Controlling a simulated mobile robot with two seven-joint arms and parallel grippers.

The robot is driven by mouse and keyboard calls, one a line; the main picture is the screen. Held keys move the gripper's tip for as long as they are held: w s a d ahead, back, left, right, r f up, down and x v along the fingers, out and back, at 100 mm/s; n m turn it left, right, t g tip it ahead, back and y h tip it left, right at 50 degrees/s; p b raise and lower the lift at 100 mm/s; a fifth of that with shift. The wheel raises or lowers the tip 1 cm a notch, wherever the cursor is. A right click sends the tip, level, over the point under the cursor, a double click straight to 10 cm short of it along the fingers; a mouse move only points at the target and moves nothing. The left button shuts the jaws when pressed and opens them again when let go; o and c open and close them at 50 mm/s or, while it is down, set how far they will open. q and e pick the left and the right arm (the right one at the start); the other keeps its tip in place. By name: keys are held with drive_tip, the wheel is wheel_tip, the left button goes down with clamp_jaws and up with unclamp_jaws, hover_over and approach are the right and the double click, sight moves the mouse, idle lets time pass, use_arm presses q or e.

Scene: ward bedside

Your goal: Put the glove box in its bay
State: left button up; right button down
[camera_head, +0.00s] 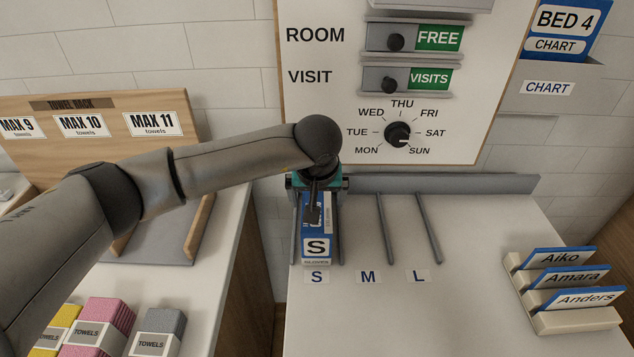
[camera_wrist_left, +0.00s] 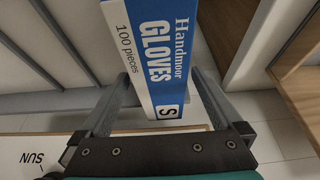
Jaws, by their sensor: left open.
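The glove box (camera_head: 317,247) is blue and white with a large S on its end. In the head view it lies in the S bay, between two grey dividers, its S end facing the S label (camera_head: 317,277). My left gripper (camera_head: 318,190) is above the far part of the box, partly hiding it. In the left wrist view the open fingers (camera_wrist_left: 160,90) stand on either side of the glove box (camera_wrist_left: 148,50); I cannot tell whether they touch it. My right gripper is not in view.
The M (camera_head: 368,277) and L (camera_head: 419,276) bays are empty. A name-card holder (camera_head: 575,320) stands at the right. Towels (camera_head: 100,322) and a towel rack (camera_head: 165,235) are on the left counter. The dial board (camera_head: 450,130) rises behind. The middle of the white counter is clear.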

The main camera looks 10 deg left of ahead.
use_arm(q)
drive_tip(key=v, duration=0.8)
drive_tip(key=shift+s+r, duration=0.1)
drive_tip(key=shift+r, duration=0.05)
